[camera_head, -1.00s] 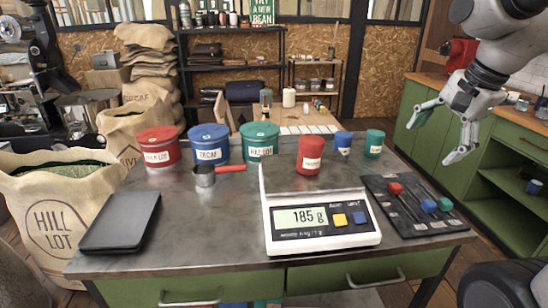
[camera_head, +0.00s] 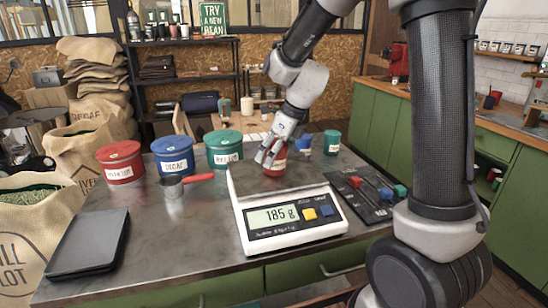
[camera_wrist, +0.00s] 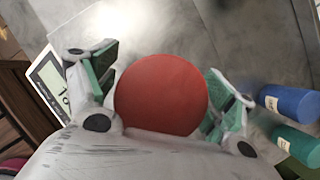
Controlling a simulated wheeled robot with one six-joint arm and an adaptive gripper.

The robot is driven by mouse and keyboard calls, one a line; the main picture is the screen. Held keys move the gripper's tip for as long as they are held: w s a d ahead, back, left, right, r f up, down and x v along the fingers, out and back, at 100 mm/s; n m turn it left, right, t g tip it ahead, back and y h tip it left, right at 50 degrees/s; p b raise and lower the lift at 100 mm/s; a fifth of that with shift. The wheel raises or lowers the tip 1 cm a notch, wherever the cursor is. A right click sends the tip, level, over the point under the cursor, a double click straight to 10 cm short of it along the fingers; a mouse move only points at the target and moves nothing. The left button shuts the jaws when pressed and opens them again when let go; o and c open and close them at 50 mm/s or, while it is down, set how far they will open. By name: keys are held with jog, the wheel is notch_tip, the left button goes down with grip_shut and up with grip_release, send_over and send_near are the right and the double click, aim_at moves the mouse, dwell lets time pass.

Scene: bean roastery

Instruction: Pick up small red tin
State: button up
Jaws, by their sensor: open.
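My gripper (camera_head: 267,160) is over the tin. In the wrist view my gripper (camera_wrist: 160,100) is open, with one green-padded finger on each side of the lid. Small gaps seem to show beside the lid; I cannot tell whether either finger touches the tin.
A small blue tin (camera_head: 304,146) and green tin (camera_head: 331,142) stand to the right. Larger red (camera_head: 120,163), blue (camera_head: 174,155) and green (camera_head: 224,149) tins stand left, with a red-handled scoop (camera_head: 173,188).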

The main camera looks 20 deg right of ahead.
jog(key=shift+x, duration=0.9)
jog(key=c, duration=1)
jog(key=shift+c, duration=0.7)
jog(key=shift+r, duration=0.15)
